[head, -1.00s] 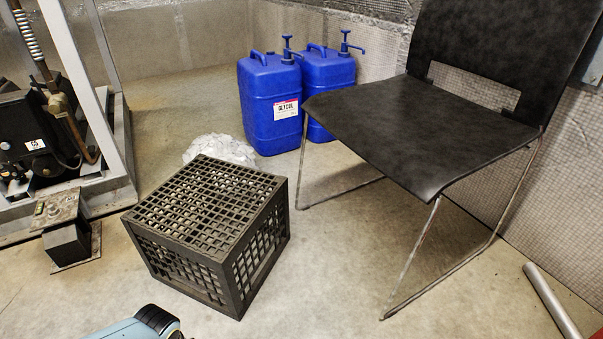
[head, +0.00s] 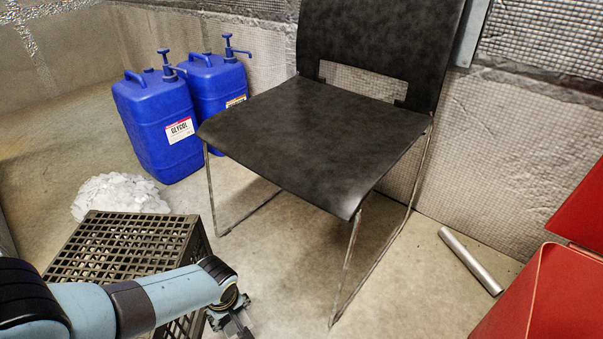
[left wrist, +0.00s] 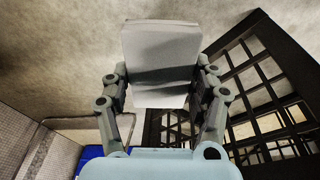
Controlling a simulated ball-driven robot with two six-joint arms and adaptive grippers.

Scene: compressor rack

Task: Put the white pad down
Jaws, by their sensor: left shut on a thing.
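The white pad (left wrist: 160,50) is a pale flat block in the left wrist view, held between the two fingers of my left gripper (left wrist: 161,76). A dark shadow crosses its face. In the head view my left gripper (head: 238,325) is at the bottom edge, just right of the black crate, partly cut off and pointing down. I cannot make out the pad there. My right gripper is in neither view.
The black lattice crate (head: 110,248) stands beside my left arm; it also shows in the left wrist view (left wrist: 245,85). A black chair (head: 315,140), blue jugs (head: 158,125), a white pile (head: 118,195), a metal tube (head: 470,262) and a red object (head: 545,300) stand around. Floor before the chair is clear.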

